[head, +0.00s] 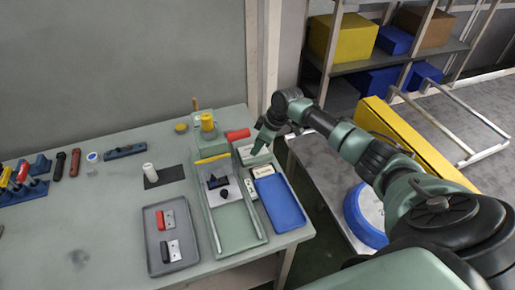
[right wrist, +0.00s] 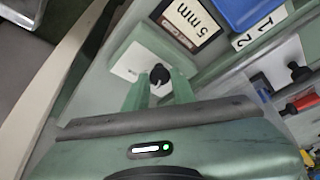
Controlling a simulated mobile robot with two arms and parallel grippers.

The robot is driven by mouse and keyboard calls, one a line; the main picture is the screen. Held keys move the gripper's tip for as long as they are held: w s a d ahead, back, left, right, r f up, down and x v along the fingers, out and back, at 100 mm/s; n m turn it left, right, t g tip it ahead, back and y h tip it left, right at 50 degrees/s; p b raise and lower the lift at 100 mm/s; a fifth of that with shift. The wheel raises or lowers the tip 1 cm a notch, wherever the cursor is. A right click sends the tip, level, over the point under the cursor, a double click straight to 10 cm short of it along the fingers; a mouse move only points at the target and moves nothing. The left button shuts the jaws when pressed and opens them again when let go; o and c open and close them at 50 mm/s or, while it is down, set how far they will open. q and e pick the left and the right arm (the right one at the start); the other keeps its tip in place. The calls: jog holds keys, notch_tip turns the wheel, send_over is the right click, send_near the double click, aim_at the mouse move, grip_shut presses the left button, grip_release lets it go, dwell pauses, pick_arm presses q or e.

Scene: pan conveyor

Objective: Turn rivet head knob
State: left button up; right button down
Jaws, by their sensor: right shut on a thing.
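The black round knob (right wrist: 159,75) with a pale pointer mark stands on a light plate of a green box (right wrist: 128,62). In the right wrist view it sits between the two fingers of my right gripper (right wrist: 159,84), which is shut on it. In the head view my right gripper (head: 259,148) reaches down to the box (head: 244,157) at the table's back right and hides the knob. A "5 mm" sign (right wrist: 192,20) stands beside the box; it also shows in the head view (head: 263,171). My left gripper is not in view.
A blue tray (head: 282,205) lies at the table's right edge, close to a green fixture (head: 237,228) with black parts. A red cylinder (head: 238,134) lies behind the box. Shelves with boxes (head: 342,38) stand back right.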

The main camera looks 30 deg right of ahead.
dwell(0.3)
jog(key=c, duration=1.2)
grip_release()
jog(key=b+v, duration=0.1)
jog(key=v, duration=0.6)
jog(key=shift+s+d+r, duration=0.1)
jog(key=shift+r, duration=0.2)
